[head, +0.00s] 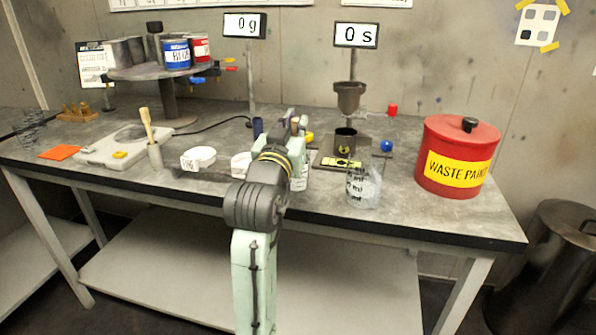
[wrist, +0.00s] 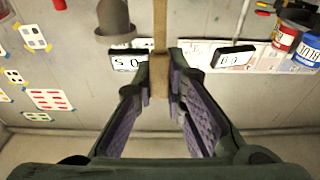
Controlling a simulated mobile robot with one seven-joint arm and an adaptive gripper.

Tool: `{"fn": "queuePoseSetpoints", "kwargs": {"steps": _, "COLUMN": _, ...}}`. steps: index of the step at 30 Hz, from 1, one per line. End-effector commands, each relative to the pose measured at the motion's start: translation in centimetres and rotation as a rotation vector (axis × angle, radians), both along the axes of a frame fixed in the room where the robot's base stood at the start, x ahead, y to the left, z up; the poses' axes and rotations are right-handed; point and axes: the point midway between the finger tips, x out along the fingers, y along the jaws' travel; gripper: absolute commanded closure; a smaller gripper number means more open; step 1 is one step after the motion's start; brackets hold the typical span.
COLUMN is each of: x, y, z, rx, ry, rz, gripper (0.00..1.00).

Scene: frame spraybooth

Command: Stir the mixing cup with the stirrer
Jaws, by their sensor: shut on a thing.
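My gripper (head: 286,130) is at the middle of the bench, largely hidden behind my own arm in the head view. In the wrist view its jaws (wrist: 160,78) are closed on a tan wooden stick, the stirrer (wrist: 160,28). The stirrer's lower end is out of sight. A clear cup with dark printed marks (head: 362,187), likely the mixing cup, stands near the front edge, right of my arm. Part of another printed container (head: 300,180) shows just behind my arm; I cannot tell what it holds. The stirrer appears apart from the clear cup.
A red waste paint can (head: 458,155) stands at the right. A funnel cup (head: 348,97) hangs above a dark cup (head: 345,141) behind the clear cup.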

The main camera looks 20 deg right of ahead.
Motion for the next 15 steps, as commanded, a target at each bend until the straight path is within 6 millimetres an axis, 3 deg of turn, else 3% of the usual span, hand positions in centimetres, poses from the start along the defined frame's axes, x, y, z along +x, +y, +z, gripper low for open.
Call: {"fn": "queuePoseSetpoints", "kwargs": {"steps": 15, "x": 0.0, "y": 0.0, "z": 3.5, "rx": 0.000, "ry": 0.000, "rz": 0.000, "gripper": 1.00}}
